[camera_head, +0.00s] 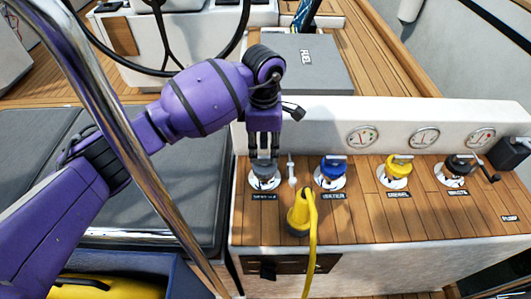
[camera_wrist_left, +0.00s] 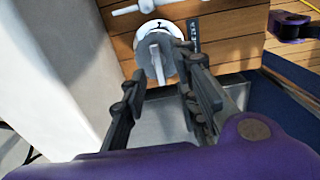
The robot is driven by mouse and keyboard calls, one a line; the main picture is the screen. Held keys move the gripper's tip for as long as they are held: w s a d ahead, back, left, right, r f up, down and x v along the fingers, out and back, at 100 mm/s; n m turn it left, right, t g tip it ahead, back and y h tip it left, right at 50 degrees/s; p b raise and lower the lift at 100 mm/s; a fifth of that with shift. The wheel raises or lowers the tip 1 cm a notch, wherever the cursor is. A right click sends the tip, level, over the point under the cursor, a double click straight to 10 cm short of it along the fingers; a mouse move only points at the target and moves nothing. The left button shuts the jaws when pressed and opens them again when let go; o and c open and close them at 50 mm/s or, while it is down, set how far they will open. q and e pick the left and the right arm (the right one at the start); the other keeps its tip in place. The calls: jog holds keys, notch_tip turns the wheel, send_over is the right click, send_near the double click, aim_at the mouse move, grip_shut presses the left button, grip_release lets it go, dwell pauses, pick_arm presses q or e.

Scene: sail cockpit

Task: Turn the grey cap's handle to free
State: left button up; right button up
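The grey cap (camera_head: 263,179) sits on a round white plate at the left end of the wooden console. Its upright handle (camera_wrist_left: 156,64) shows in the left wrist view, with a small black mark on the white plate (camera_wrist_left: 163,36) beside it. My left gripper (camera_head: 264,154) is right above the cap, reaching down to it. In the left wrist view its two black fingers (camera_wrist_left: 167,72) are apart, with the handle between their tips. I see a gap beside the handle, so they do not look closed on it.
Blue (camera_head: 333,167), yellow (camera_head: 398,168) and black (camera_head: 459,166) caps stand in a row to the right. A small white lever (camera_head: 291,170) and a yellow plug (camera_head: 299,212) with its cable are close beside the grey cap. A shiny rail (camera_head: 122,120) crosses before my left arm.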

aim_at(264, 157)
pick_arm(q)
jog(key=shift+f, duration=1.7)
jog(key=shift+c, duration=0.4)
grip_shut()
